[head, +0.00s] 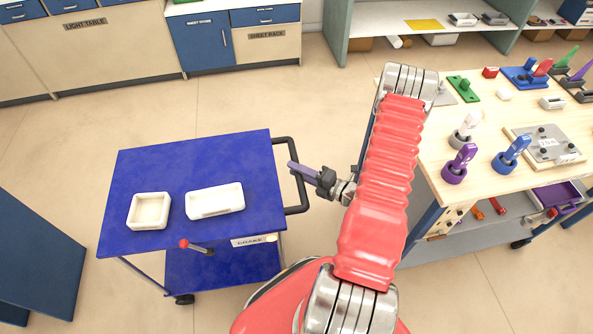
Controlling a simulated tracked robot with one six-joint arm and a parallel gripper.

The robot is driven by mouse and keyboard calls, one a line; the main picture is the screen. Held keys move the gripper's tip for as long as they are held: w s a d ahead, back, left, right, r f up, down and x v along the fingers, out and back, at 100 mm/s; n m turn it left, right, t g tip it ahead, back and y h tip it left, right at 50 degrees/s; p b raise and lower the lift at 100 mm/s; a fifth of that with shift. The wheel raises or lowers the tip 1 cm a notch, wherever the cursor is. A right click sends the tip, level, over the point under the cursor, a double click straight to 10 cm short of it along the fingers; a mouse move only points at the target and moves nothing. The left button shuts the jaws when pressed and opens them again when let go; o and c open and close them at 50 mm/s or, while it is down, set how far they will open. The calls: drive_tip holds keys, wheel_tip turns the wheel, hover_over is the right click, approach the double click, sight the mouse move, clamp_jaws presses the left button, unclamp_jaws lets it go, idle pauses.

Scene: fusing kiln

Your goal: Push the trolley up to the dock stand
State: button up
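The blue trolley (160,171) stands on the floor left of my arm. Its black handle (304,205) sticks out on the right side. A red-knobbed lever (199,247) is on the front edge, beside a label reading BRAKE. My gripper (299,171) points left, its purple finger lying across the upright bar of the handle. I see it edge-on, so its opening and any contact with the bar cannot be told. No stand is labelled as the dock; a dark blue structure (35,255) at the left edge, partly cut off, may be it.
Two white moulds (215,201) (149,211) lie on the trolley top. A wooden workbench (430,170) with tools is close on my right. Cabinets (110,45) line the back left. Bare floor shows between the trolley, the cabinets and the left structure.

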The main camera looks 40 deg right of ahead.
clamp_jaws()
drive_tip(key=shift+a+f, duration=0.1)
drive_tip(key=shift+a, duration=0.05)
idle(0.4)
